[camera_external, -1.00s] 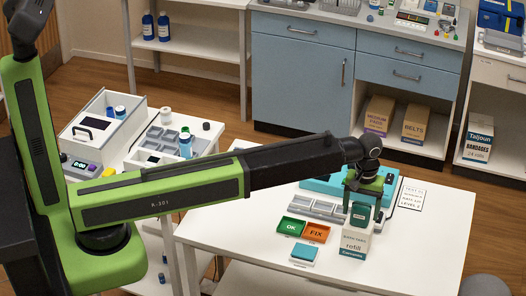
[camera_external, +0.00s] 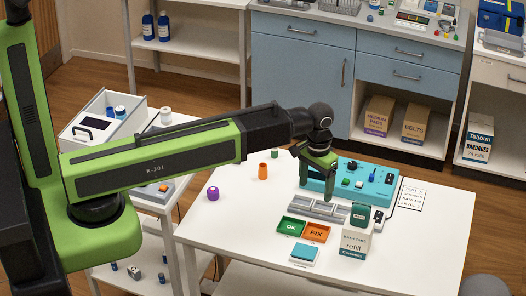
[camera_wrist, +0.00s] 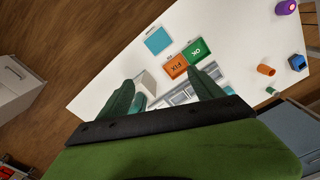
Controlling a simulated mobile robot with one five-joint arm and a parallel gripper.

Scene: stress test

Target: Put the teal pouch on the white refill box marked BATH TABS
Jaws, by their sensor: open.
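The white refill box (camera_external: 355,243) marked BATH TABS stands upright at the front right of the white table. The small dark teal pouch (camera_external: 360,213) appears to rest upright on its top. In the wrist view the white box (camera_wrist: 147,83) shows beside a finger, with a bit of teal (camera_wrist: 139,102) partly hidden by it. My gripper (camera_external: 322,186) is open and empty, left of and higher than the pouch, above the grey tray. Its two fingers stand apart in the wrist view (camera_wrist: 163,92).
A teal device (camera_external: 382,186) with knobs lies behind the box. A grey compartment tray (camera_external: 318,208), green OK tray (camera_external: 291,227), orange FIX tray (camera_external: 316,233) and teal square block (camera_external: 304,252) are left of it. Purple (camera_external: 213,193) and orange (camera_external: 263,171) pieces stand farther left.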

